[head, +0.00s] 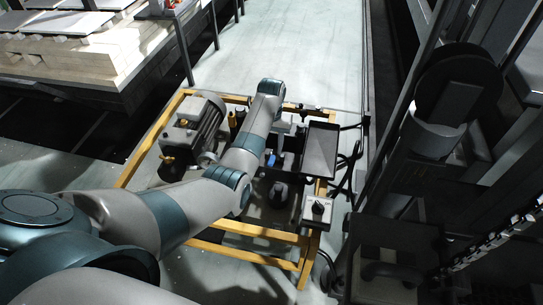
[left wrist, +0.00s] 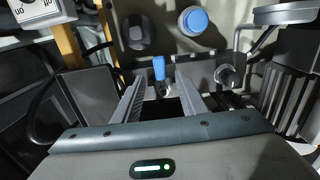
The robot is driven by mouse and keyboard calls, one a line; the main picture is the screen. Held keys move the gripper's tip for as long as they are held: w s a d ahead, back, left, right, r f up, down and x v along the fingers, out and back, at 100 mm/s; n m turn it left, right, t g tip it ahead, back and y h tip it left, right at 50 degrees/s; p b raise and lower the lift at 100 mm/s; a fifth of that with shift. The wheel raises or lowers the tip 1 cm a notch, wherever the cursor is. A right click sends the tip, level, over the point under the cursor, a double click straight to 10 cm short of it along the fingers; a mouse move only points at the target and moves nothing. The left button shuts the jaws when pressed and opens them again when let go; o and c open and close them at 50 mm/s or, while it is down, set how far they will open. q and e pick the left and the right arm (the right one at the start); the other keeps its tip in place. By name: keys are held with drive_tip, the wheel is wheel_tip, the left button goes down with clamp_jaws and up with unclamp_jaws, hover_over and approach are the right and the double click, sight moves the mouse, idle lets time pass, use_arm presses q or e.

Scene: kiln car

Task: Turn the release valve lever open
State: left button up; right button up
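The release valve lever looks to be the small lever with a blue grip (left wrist: 158,68) in the left wrist view. It stands between and just beyond the tips of my left gripper (left wrist: 159,82). The two fingers are apart, with a gap on each side of the blue grip, and hold nothing. In the head view my left gripper (head: 279,138) is over the middle of the yellow-framed unit, partly hidden by my own arm. A small blue part (head: 271,159) shows there, but I cannot tell if it is the lever. My right gripper is not in view.
A round blue cap (left wrist: 193,20) and a black knob (left wrist: 137,32) sit behind the lever. A white dial box (head: 318,209), a dark panel (head: 320,150) and a grey motor (head: 200,125) are on the yellow frame (head: 140,155). A loaded kiln car (head: 110,85) stands at upper left.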

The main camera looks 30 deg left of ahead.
sight(271, 160)
use_arm(q)
wheel_tip(271, 160, down, 4)
drive_tip(key=shift+f, duration=0.9)
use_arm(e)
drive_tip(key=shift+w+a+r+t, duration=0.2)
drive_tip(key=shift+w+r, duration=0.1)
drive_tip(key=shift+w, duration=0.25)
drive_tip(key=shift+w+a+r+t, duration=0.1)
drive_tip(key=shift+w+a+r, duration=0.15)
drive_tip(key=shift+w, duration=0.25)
use_arm(q)
clamp_jaws()
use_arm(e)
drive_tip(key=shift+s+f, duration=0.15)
